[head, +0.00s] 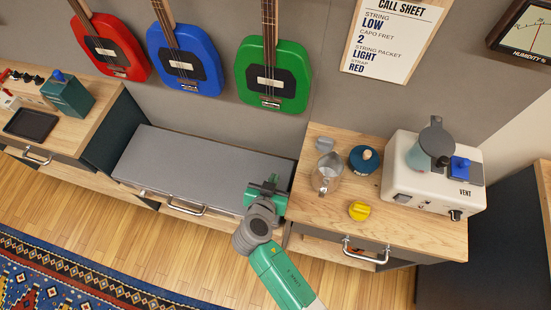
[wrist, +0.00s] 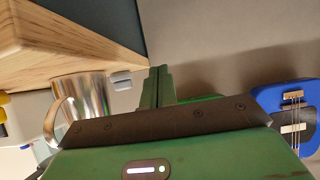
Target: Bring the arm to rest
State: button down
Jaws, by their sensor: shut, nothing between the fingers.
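My gripper (head: 268,185) is green and dark, and is at the right end of the grey-topped bench, just left of the right wooden cabinet. Its fingers (wrist: 157,86) are together with nothing between them. My green arm comes up from the bottom of the head view. It hides part of the bench's right end. I cannot tell how high the gripper is above the bench.
The right cabinet (head: 400,232) bears a metal jug (head: 326,172), a dark blue round pot (head: 363,159), a yellow knob-like piece (head: 359,211) and a white vent machine (head: 398,178). Guitars hang behind the grey bench (head: 205,160). The left cabinet (head: 92,112) stands apart.

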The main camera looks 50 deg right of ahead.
jog(key=s+a+f, duration=0.1)
jog(key=s+a, duration=0.2)
jog(key=a, duration=0.4)
jog(key=w+a+r+n+t+y, duration=0.1)
jog(key=w+a+r+n+t, duration=0.15)
jog(key=w+r, duration=0.6)
jog(key=w+a+r+n+t+y, duration=0.1)
jog(key=w+a+r+t+y, duration=0.2)
jog(key=r, duration=1.1)
jog(key=w+a+r+n+t, duration=0.2)
jog(key=w+a+r+t, duration=0.25)
jog(key=r, duration=0.65)
jog(key=s+a+r+n+t+y, duration=0.3)
jog(key=s+a+r+t, duration=0.1)
jog(key=r, duration=0.7)
jog(key=s+a+r+n+t+y+p, duration=0.1)
jog(key=s+a+r+n+t+y, duration=0.2)
jog(key=r, duration=0.9)
jog(key=s+a+r+n+t+y, duration=0.25)
jog(key=s+a+r+t, duration=0.2)
jog(key=r, duration=0.65)
notch_tip(320, 180, up, 25)
jog(key=p, duration=2.6)
jog(key=shift+w+d+g+h, duration=0.25)
jog(key=shift+w+g+h, duration=0.2)
